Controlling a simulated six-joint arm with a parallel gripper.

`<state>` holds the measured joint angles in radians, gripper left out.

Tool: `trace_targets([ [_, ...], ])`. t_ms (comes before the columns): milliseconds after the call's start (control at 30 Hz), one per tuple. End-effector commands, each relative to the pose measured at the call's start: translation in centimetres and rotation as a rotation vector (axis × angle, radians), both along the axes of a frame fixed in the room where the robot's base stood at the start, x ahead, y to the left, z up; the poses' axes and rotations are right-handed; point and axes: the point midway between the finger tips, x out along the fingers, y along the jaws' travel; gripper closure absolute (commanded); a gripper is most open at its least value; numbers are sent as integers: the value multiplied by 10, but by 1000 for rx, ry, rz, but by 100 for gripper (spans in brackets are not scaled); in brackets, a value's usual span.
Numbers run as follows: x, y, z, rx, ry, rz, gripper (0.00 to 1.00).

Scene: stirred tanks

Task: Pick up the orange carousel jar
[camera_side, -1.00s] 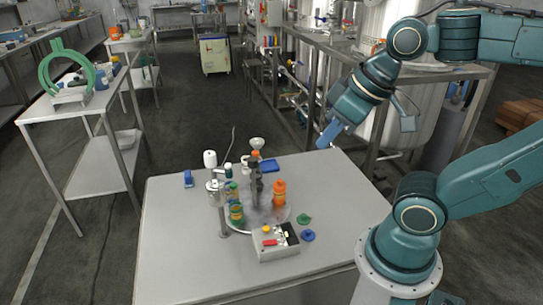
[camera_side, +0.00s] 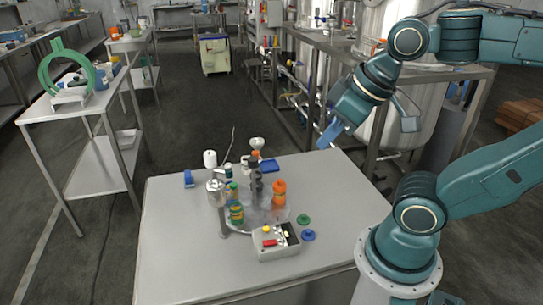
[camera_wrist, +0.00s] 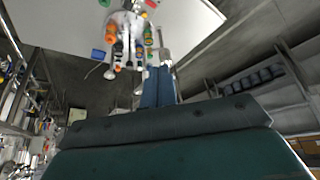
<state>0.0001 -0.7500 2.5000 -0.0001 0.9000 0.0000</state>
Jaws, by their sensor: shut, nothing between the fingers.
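The orange jar (camera_side: 279,194) stands upright on the right side of a round, glassy carousel (camera_side: 262,222) on the grey table. Other jars stand on the carousel, including a green and amber one (camera_side: 236,212) at the front left. My gripper (camera_side: 327,138) is shut and empty, with blue fingers. It is high above and beyond the table's back right edge, well apart from the orange jar. In the wrist view the shut fingers (camera_wrist: 158,86) point towards the table. An orange jar (camera_wrist: 112,30) shows there, small, among the carousel's things.
A control box (camera_side: 276,242) with coloured buttons sits in front of the carousel. A green lid (camera_side: 303,218) and a blue lid (camera_side: 308,235) lie to its right. A metal post (camera_side: 219,205) stands at the carousel's left. The table's right side (camera_side: 345,200) is clear.

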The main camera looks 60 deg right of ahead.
Motion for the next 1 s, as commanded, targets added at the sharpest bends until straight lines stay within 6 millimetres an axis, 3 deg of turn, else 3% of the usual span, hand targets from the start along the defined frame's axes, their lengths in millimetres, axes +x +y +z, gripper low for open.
trace_targets([
  [300,0,0,0,0,0,0,100],
  [633,0,0,0,0,0,0,35],
  [1000,2,0,0,2,3,-6,34],
])
